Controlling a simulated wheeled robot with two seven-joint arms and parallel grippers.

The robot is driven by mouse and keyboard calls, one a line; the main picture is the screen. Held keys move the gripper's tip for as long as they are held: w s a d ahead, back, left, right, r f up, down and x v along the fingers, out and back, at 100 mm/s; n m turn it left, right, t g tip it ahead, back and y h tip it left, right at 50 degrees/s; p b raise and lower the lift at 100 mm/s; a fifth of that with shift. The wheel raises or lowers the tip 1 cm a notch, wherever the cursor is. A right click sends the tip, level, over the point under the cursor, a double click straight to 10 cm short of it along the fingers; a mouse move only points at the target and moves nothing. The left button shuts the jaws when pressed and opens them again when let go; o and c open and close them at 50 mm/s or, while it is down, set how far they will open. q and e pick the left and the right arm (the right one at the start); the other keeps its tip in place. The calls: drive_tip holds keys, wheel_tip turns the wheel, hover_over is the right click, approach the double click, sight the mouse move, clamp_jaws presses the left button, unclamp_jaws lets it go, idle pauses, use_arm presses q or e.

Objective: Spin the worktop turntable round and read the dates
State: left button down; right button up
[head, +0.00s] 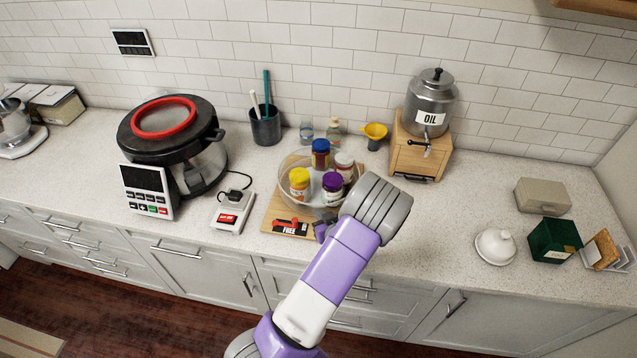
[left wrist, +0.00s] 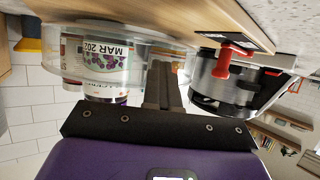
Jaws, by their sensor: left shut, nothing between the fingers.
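The turntable (head: 283,190) is a clear round tray on a wooden board (head: 272,212). It carries jars with a yellow lid (head: 299,182), a blue lid (head: 320,153), a purple lid (head: 333,188) and a pale reddish lid (head: 344,164). A red lever (head: 284,223) sits at the board's front by a label reading "FREE". My left gripper (head: 323,226) is shut and empty at the tray's front edge; contact is unclear. In the left wrist view its fingers (left wrist: 163,84) are together beside the tray wall (left wrist: 150,50), and an upside-down jar label (left wrist: 103,68) reads "MAR 202", its end cut off. My right gripper is not in view.
A black-lidded cooker (head: 170,130) and a switch box (head: 232,212) stand left of the board. An oil dispenser (head: 430,105) on a wooden stand is behind right. A white lidded dish (head: 496,246) and green box (head: 554,240) are at right. Worktop between is clear.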

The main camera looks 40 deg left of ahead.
use_arm(q)
drive_tip(key=shift+s+a+r, duration=0.2)
drive_tip(key=shift+s+a, duration=0.15)
drive_tip(key=shift+a, duration=0.35)
drive_tip(key=shift+s+d+f, duration=0.1)
drive_tip(key=shift+s+d, duration=0.45)
drive_tip(key=shift+s, duration=0.25)
drive_tip(key=shift+s+d+f, duration=0.1)
drive_tip(key=shift+s+d, duration=0.4)
drive_tip(key=shift+s, duration=0.25)
